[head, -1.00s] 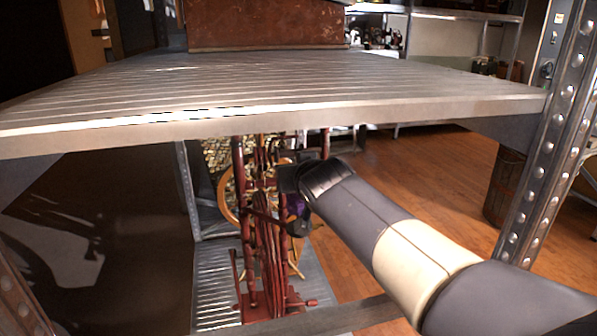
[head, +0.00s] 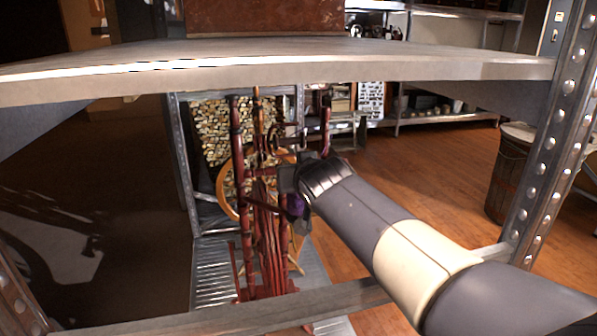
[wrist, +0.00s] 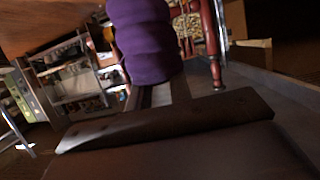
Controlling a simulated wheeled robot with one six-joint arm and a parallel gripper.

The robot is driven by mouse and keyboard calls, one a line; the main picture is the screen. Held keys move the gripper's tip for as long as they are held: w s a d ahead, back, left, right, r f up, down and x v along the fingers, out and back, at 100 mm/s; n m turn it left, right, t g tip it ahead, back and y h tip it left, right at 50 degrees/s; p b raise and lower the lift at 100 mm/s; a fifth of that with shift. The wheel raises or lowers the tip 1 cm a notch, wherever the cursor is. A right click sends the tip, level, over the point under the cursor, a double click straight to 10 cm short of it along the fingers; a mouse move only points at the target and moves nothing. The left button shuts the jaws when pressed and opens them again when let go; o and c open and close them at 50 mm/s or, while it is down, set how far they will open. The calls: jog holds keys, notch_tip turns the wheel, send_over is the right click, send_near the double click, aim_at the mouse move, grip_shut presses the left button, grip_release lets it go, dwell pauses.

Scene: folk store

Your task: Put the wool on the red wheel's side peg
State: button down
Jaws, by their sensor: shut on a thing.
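The wool is a purple roll (wrist: 147,42) held in my gripper (wrist: 158,98), large at the top of the wrist view. In the head view a small purple part of the wool (head: 296,205) shows beside my gripper (head: 292,192), which hides the rest. My gripper is shut on it. The red wheel (head: 268,240) is a dark red wooden frame with upright posts on the lower shelf, just left of and behind my gripper. A red post (wrist: 212,40) also stands right of the wool in the wrist view. I cannot make out the side peg clearly.
A metal upper shelf (head: 300,68) spans above the wheel, with a brown case (head: 265,15) on it. A perforated steel post (head: 560,130) stands at the right. A front rail (head: 210,325) crosses below. A lighter wooden wheel (head: 226,190) stands behind the red one.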

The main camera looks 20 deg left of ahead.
jog(key=c, duration=1.2)
grip_release()
jog(key=v, duration=1)
jog(key=shift+s+d, duration=0.15)
jog(key=shift+s, duration=0.2)
jog(key=x, duration=1)
jog(key=shift+w, duration=0.35)
jog(key=shift+r+p, duration=0.25)
jog(key=shift+p, duration=0.05)
